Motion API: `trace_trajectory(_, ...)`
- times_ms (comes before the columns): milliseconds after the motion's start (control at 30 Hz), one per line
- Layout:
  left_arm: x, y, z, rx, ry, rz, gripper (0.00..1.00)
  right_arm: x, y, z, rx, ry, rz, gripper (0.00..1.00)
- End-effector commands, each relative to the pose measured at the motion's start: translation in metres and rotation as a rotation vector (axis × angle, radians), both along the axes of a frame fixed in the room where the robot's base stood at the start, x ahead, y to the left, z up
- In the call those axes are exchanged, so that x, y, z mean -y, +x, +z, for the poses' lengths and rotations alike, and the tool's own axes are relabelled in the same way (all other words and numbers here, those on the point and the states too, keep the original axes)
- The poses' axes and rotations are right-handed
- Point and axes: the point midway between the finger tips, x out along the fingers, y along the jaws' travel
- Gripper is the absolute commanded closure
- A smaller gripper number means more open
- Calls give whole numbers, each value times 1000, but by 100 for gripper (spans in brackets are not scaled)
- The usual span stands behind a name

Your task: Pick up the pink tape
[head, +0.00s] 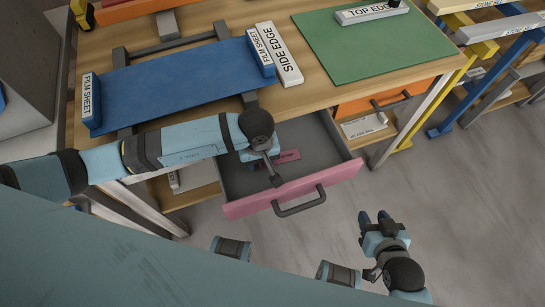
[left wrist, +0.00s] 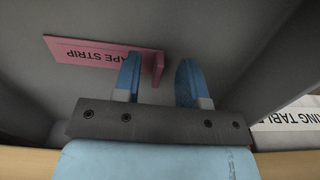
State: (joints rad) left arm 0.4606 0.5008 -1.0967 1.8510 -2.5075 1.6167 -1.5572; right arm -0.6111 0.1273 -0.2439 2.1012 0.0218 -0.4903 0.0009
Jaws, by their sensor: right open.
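The pink tape (head: 288,156) lies in the open drawer. In the left wrist view the pink tape (left wrist: 85,50) is a flat strip with upside-down lettering and a raised pink end at its right. My left gripper (head: 275,180) reaches down into the drawer; its fingertips are hard to make out in the head view. In the left wrist view the left gripper (left wrist: 158,78) is open, with the raised end between its blue fingers, nearer the left one. My right gripper (head: 374,217) is open and empty over the floor, in front of the drawer and to the right.
The grey drawer has a pink front (head: 240,207) with a dark handle (head: 299,203). Above it, the wooden table holds a blue sheet (head: 175,85) and a green mat (head: 350,50). An orange drawer (head: 378,98) is at the right. The floor (head: 460,190) at right is clear.

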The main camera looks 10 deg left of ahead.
Motion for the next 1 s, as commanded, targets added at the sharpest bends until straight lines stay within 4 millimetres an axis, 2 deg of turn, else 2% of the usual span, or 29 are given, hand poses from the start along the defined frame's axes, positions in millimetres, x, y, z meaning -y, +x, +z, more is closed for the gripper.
trace_trajectory(100,1,0,-9,0,-1,0,62,0,0,0,2,0,0,58)
trace_trajectory(333,1,0,-10,1,-2,-1,62,0,1,1,3,0,0,58)
trace_trajectory(500,0,0,-10,0,-1,-1,100,0,1,1,3,0,0,58)
trace_trajectory(833,0,0,-9,0,-1,-1,100,0,1,1,4,0,0,58)
trace_trajectory(1000,0,1,-1,3,-1,-1,100,0,1,2,4,0,0,58)
